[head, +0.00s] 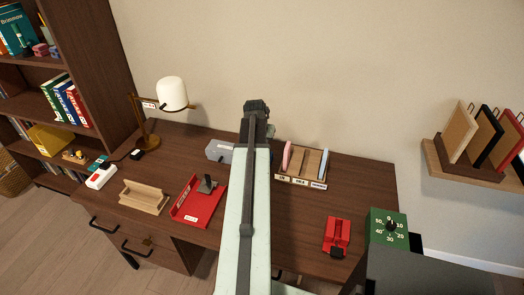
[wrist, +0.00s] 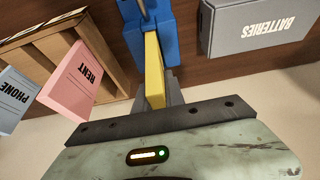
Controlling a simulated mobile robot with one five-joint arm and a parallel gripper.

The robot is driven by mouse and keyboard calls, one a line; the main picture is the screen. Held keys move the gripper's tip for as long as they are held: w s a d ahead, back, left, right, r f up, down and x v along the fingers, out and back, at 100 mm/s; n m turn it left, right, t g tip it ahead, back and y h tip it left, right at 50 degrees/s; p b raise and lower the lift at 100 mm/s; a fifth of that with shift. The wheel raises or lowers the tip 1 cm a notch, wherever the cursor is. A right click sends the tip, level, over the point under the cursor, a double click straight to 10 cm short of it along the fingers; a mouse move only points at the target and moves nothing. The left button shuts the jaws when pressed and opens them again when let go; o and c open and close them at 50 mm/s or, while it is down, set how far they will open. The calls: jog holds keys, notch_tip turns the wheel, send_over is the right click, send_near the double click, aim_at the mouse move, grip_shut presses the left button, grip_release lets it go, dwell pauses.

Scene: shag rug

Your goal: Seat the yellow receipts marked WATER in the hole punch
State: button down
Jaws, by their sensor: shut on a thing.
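A thin yellow slab, taken to be the yellow receipts (wrist: 154,72), is between the fingers of my gripper (wrist: 156,92) in the wrist view. It is seen edge-on, so no WATER marking shows. Its far end meets or overlaps a blue device (wrist: 130,35) with a grey bar, which looks like the hole punch. I cannot tell whether the receipts are inside it or only in front of it. In the head view my gripper (head: 257,107) is over the back of the desk, and my arm hides the blue device and the receipts.
A wooden rack (head: 303,165) holds pink RENT receipts (wrist: 75,75) and blue PHONE receipts (wrist: 14,100). A grey BATTERIES box (wrist: 262,25) stands close on the other side. A red tray (head: 188,212), a wooden tray (head: 144,197) and a red device (head: 337,232) are on the desk.

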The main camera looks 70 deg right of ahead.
jog(key=shift+f, duration=0.45)
jog(key=c, duration=1.4)
grip_release()
jog(key=shift+r+p, duration=0.45)
jog(key=shift+p, duration=0.05)
jog(key=p+v, duration=1)
jog(key=v, duration=0.1)
jog(key=shift+a+r, duration=0.15)
jog(key=shift+r, duration=0.05)
